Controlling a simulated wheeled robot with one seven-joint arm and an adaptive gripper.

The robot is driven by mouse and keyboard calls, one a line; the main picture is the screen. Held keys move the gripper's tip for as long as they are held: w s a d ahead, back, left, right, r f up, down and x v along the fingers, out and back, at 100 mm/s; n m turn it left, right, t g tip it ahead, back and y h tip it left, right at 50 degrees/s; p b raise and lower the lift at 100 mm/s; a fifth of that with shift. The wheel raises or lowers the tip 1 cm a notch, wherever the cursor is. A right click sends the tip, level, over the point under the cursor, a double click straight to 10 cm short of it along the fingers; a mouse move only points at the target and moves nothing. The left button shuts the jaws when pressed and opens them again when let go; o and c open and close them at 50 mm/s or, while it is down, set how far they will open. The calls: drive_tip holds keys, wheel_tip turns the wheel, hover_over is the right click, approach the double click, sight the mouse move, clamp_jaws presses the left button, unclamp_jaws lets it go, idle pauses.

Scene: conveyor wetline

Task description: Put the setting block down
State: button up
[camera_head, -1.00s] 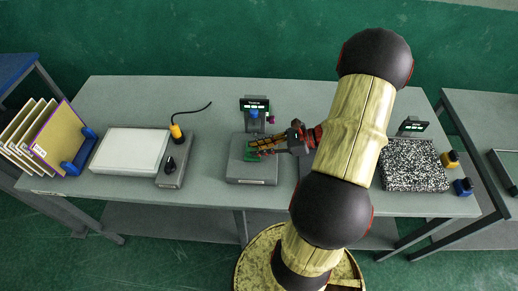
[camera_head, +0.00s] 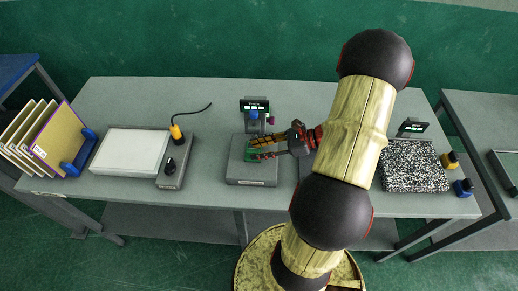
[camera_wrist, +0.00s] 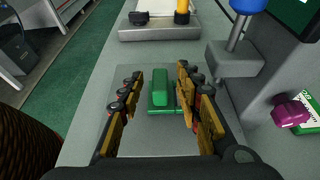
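The setting block, a small green block with a flat wider base (camera_wrist: 159,88), rests on the grey plate of the gauge stand (camera_wrist: 118,132). In the head view the green block (camera_head: 249,154) shows partly behind my fingers, on the plate's upper middle. My gripper (camera_wrist: 161,84) is open around the block, one finger on each side, with a visible gap to its upper part. In the head view my gripper (camera_head: 262,148) reaches in from the right, low over the plate.
A blue-topped post (camera_wrist: 240,40) and a display (camera_head: 254,104) stand behind the plate, with a magenta piece (camera_wrist: 291,112) beside them. Left are a white panel (camera_head: 130,150) and a black-knobbed unit (camera_head: 174,172). A speckled slab (camera_head: 414,166) lies right.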

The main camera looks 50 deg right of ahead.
drive_tip(key=p+v, duration=0.2)
drive_tip(key=v, duration=1)
drive_tip(key=w+a+r+n+g+h, duration=0.2)
drive_tip(key=a+r+n+g, duration=0.25)
drive_tip(key=a+n, duration=0.35)
drive_tip(key=w+a+r+n+g+h, duration=0.15)
drive_tip(key=a+r+n+g, duration=0.35)
drive_tip(key=a, duration=0.5)
drive_tip(key=s+a+r+n+t+h, duration=0.2)
drive_tip(key=a+r+n+t+h, duration=0.3)
drive_tip(key=a+r+n, duration=0.5)
drive_tip(key=a+n, duration=0.2)
drive_tip(key=n, duration=0.2)
drive_tip(key=shift+s+r+n, duration=0.3)
drive_tip(key=shift+s+n, duration=0.05)
drive_tip(key=shift+n, duration=0.05)
drive_tip(key=shift+f, duration=0.15)
drive_tip(key=shift+f+b, duration=0.85)
drive_tip(key=shift+b, duration=0.1)
